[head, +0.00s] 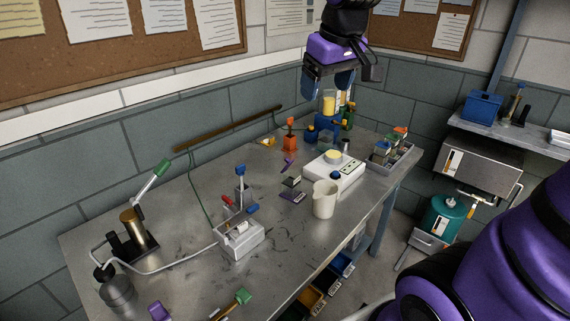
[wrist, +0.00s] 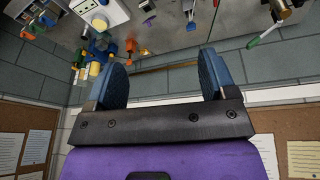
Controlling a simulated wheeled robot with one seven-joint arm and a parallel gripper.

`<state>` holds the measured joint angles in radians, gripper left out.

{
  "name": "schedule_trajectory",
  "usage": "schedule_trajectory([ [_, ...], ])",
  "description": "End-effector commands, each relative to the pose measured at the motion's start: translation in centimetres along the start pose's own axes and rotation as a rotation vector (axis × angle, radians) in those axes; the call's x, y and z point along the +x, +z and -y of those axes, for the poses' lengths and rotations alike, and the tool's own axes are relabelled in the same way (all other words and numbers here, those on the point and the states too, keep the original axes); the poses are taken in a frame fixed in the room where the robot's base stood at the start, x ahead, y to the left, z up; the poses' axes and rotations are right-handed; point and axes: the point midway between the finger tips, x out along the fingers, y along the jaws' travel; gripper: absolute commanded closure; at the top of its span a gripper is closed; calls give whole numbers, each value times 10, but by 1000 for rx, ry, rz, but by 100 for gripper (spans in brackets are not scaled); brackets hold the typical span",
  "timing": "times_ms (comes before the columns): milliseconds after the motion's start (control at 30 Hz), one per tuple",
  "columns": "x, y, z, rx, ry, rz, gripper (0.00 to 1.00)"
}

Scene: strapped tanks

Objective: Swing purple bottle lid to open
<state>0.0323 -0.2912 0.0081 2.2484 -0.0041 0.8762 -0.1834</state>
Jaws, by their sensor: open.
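My gripper (head: 327,84) is open and empty, high above the far end of the metal workbench (head: 180,210). Its two blue fingers stand wide apart in the wrist view (wrist: 162,76). No bottle with a clearly purple lid can be made out. A purple piece (head: 159,312) lies at the near left edge of the bench, partly cut off by the frame. A smaller purple piece (head: 288,163) lies mid-bench, and a flat dark purple one (head: 293,196) lies closer. My gripper touches none of them.
A blue holder with yellow-filled containers (head: 329,104) stands below my gripper. A wall is behind. The bench's left middle is fairly clear.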

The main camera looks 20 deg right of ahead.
Motion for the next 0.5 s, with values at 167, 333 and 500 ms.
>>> schedule_trajectory([
  [167,37,-47,-13,-53,-9,56,22],
  [333,78,-86,-25,-105,-21,102,22],
  [500,126,-120,-38,-155,-35,147,22],
])
